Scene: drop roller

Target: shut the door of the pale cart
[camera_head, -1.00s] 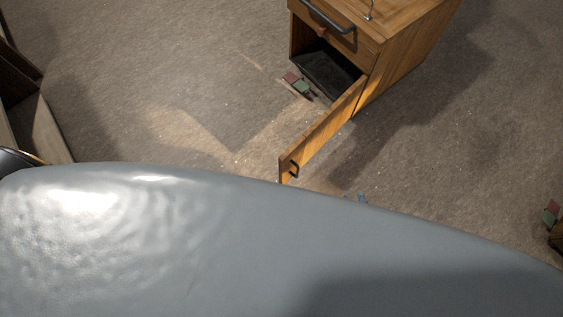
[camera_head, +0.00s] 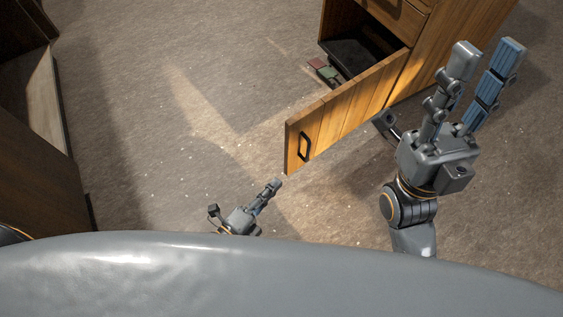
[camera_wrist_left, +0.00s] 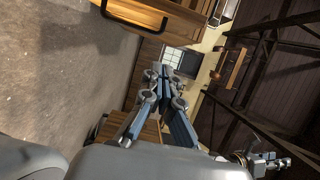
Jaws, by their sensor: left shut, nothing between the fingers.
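The wooden cart (camera_head: 450,48) stands at the top right of the head view, its lower compartment open and dark inside. Its plank door (camera_head: 345,112) hangs wide open, swung toward me, with a dark handle (camera_head: 304,146) near its free edge. My left gripper (camera_head: 276,185) is shut and empty, just below and left of the door's free edge, apart from it in the picture. In the left wrist view its fingers (camera_wrist_left: 161,72) are together, and a wooden panel with a dark handle (camera_wrist_left: 135,16) shows at top left. My right gripper (camera_head: 488,50) is open and empty, right of the door, overlapping the cart's side in view.
Small red and green blocks (camera_head: 322,70) lie on the floor by the cart's opening. A dark wooden cabinet (camera_head: 35,165) stands at the left. The carpeted floor (camera_head: 200,110) between it and the door is clear.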

